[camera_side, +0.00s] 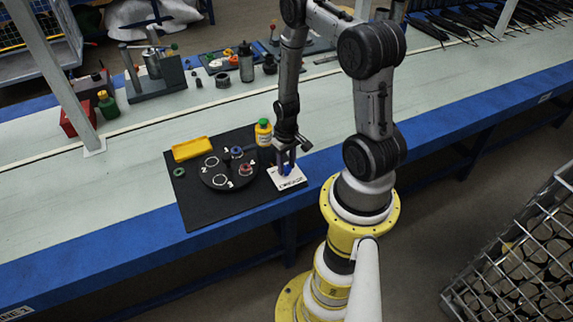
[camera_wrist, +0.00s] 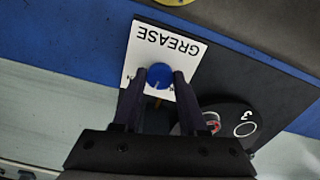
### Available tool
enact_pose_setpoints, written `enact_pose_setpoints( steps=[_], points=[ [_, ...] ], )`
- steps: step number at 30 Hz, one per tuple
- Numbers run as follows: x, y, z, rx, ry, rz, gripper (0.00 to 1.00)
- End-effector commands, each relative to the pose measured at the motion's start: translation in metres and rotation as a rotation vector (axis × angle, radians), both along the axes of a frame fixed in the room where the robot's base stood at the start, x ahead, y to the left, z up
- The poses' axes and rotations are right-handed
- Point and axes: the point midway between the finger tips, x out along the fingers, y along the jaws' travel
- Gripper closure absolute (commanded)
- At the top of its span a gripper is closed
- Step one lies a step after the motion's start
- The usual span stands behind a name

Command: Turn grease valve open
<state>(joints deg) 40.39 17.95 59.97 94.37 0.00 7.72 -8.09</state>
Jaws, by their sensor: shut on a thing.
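The grease valve is a round blue knob (camera_wrist: 159,76) on a white plate (camera_wrist: 181,51) marked GREASE. In the side view the plate (camera_side: 291,182) lies at the front right corner of a black mat. My gripper (camera_side: 287,165) reaches down over the plate from above. In the wrist view its two dark fingers (camera_wrist: 160,82) stand on either side of the blue knob and are shut on it. The small markings beside the knob are partly hidden by the fingers.
Left of the plate, a dark round disc (camera_side: 219,184) has numbered white circles and small parts. The bench left of the mat is clear.

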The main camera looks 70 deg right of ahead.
Motion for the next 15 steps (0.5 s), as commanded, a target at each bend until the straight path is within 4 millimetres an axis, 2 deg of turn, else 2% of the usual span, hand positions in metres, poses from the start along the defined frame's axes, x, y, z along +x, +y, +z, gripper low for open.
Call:
enact_pose_setpoints(
  steps=[15],
  points=[
    [0.0001,-0.0001,0.0009,0.000,0.000,-0.445,1.00]
  ],
)
